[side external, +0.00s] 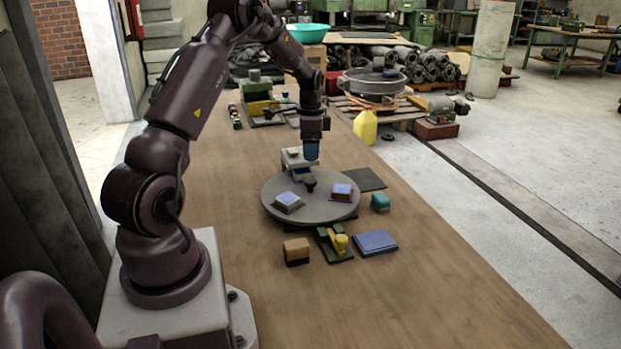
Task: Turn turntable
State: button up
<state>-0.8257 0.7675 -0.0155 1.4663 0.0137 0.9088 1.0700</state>
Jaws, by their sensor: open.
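The turntable (322,211) is a round grey disc on the wooden bench. A block with a pale blue top (289,201) sits on its left front, and a block with a blue top and reddish base (342,191) on its right. A pale grey block (296,158) stands at its far side, partly behind my gripper. A small dark knob (310,183) rises near the disc's middle. My gripper (312,153) is open and points down above the far half of the disc, over the knob. Its fingertips are small here, and I cannot tell whether they touch anything.
In front of the disc are a tan block (296,250), a green piece with a yellow knob (338,243) and a flat blue block (375,242). A teal block (380,202) and a dark mat (362,179) lie to the right. The near bench (420,310) is clear.

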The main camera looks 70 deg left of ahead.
aim_at(311, 180)
notch_tip(311, 180, down, 9)
jog(key=shift+f, duration=0.1)
dwell(0.3)
grip_shut()
